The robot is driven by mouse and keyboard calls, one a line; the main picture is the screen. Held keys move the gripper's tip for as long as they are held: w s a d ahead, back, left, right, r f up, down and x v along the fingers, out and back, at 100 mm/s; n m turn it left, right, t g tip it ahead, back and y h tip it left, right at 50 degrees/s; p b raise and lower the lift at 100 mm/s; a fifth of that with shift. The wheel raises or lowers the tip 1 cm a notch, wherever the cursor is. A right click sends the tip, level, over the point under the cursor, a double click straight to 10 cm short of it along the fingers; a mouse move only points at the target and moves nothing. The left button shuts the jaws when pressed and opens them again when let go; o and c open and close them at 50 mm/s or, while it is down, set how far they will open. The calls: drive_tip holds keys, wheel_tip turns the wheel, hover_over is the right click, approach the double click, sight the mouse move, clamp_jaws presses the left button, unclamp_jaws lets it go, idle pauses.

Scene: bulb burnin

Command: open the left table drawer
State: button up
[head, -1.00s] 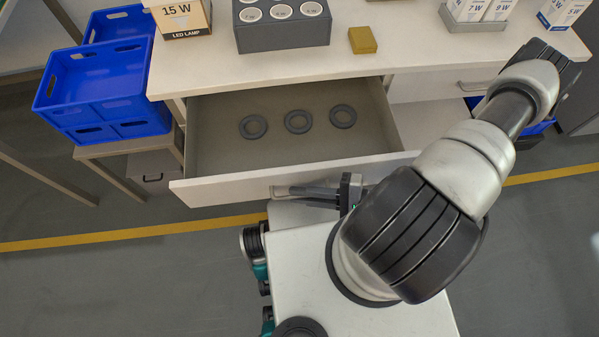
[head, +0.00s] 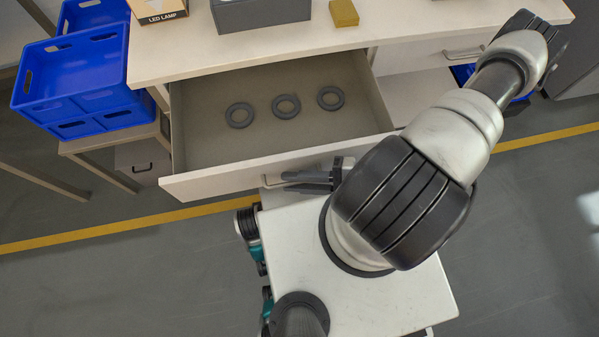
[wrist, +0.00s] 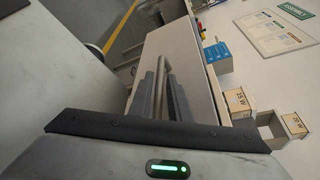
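The left table drawer (head: 215,185) stands well open, pulled out from under the table top. Three dark grey rings lie on its floor, in a row. Its bar handle (head: 272,181) is on the front panel and also shows in the wrist view (wrist: 162,62). My gripper (head: 288,181) is at the handle, low in front of the panel. In the wrist view its two dark fingers (wrist: 162,82) stand apart with the handle bar between them. A gap shows between the fingers in the head view. Whether either finger touches the bar is unclear.
The table top (head: 230,50) carries a grey holder (head: 262,14), an LED lamp box (head: 160,10) and a yellow-brown block (head: 343,13). A closed drawer (head: 430,52) is at the right. Blue crates (head: 75,85) stand at the left. The floor before the drawer's left end is clear.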

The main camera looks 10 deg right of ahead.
drive_tip(key=v, duration=1.7)
drive_tip(key=shift+d+p, duration=0.2)
drive_tip(key=shift+p, duration=0.1)
drive_tip(key=shift+s, duration=0.15)
